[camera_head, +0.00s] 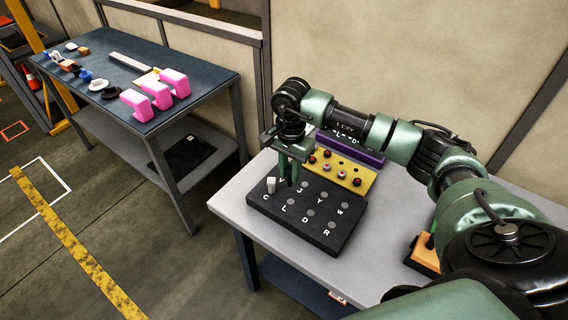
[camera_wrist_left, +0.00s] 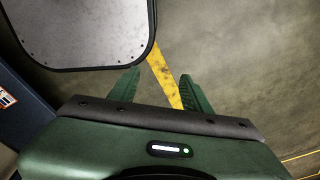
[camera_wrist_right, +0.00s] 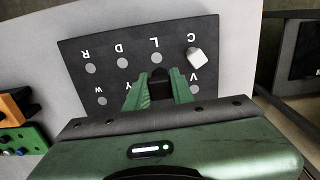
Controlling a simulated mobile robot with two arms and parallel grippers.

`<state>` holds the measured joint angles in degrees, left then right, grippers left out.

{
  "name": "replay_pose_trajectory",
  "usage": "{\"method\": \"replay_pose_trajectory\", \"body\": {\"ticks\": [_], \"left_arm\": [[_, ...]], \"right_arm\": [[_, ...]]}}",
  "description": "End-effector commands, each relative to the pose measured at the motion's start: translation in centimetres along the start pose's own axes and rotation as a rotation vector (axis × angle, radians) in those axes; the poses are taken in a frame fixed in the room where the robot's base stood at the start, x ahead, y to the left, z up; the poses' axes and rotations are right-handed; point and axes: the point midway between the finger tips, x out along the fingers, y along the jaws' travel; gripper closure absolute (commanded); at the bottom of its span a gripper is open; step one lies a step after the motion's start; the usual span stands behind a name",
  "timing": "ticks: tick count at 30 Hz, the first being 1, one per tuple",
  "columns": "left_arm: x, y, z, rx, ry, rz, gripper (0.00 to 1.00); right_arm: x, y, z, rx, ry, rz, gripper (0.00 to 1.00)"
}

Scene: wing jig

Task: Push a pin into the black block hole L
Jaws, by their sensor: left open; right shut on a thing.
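The black block (camera_head: 318,238) lies on the grey table with lettered grey holes. Hole L (camera_head: 291,201) shows in the head view and, uncovered, in the right wrist view (camera_wrist_right: 154,58). A white pin (camera_head: 271,185) stands in the hole by letter C; it also shows in the right wrist view (camera_wrist_right: 197,57). My right gripper (camera_head: 289,182) points down over the block, beside hole L on the J side. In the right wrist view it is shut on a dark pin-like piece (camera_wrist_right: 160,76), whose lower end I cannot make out. My left gripper (camera_wrist_left: 160,88) is open and empty over the floor.
A yellow block (camera_head: 350,182) with several red and pale knobs and a purple block (camera_head: 362,153) lie behind the black block. An orange block (camera_head: 424,260) is by my right arm. A blue table (camera_head: 205,84) with pink parts (camera_head: 174,83) stands at the left.

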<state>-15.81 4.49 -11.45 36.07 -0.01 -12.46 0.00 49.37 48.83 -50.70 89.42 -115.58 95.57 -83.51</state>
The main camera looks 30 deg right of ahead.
Motion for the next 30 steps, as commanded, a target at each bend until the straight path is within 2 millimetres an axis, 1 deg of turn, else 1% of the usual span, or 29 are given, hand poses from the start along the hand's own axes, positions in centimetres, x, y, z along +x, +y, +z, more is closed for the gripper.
{"method": "replay_pose_trajectory", "body": {"ticks": [1, 4, 6, 9, 11, 13, 18, 21, 24, 30], "left_arm": [[0.2, 0.1, 1.1, 0.0, -0.015, 0.002, 0.52], [0.4, 0.4, 3.0, 0.0, -0.042, 0.005, 0.52], [0.6, 0.5, 4.2, 0.0, -0.058, 0.006, 0.52], [1.1, 0.6, 5.0, 0.0, -0.069, 0.007, 0.52], [1.4, 0.6, 5.1, 0.0, -0.069, 0.007, 0.52], [1.8, 0.5, 4.7, 0.0, -0.063, 0.006, 0.52], [2.5, 0.1, 2.1, 0.0, -0.025, 0.001, 0.52], [2.6, 0.1, 1.4, 0.0, -0.013, 0.0, 0.52], [2.6, 0.1, 1.6, 0.001, -0.016, 0.001, 0.52], [2.5, 0.3, 2.9, 0.001, -0.034, 0.003, 0.52]], "right_arm": [[0.4, 0.0, 0.0, 0.0, -0.001, 0.0, 1.0], [1.1, 0.0, 0.0, 0.0, -0.001, 0.0, 1.0], [1.8, 0.0, 0.0, 0.0, -0.001, 0.001, 1.0], [2.9, 0.0, 0.1, 0.0, -0.001, 0.002, 1.0], [3.6, 0.0, 0.1, 0.0, -0.001, 0.002, 1.0], [4.4, 0.0, 0.1, -0.001, -0.002, 0.001, 1.0], [5.8, 0.0, 0.0, -0.001, 0.0, 0.0, 1.0], [6.1, 0.0, 0.0, 0.0, 0.0, -0.001, 1.0], [6.1, 0.0, 0.0, -0.001, 0.0, -0.001, 1.0], [6.1, 0.0, 0.0, -0.001, 0.0, 0.0, 1.0]]}}
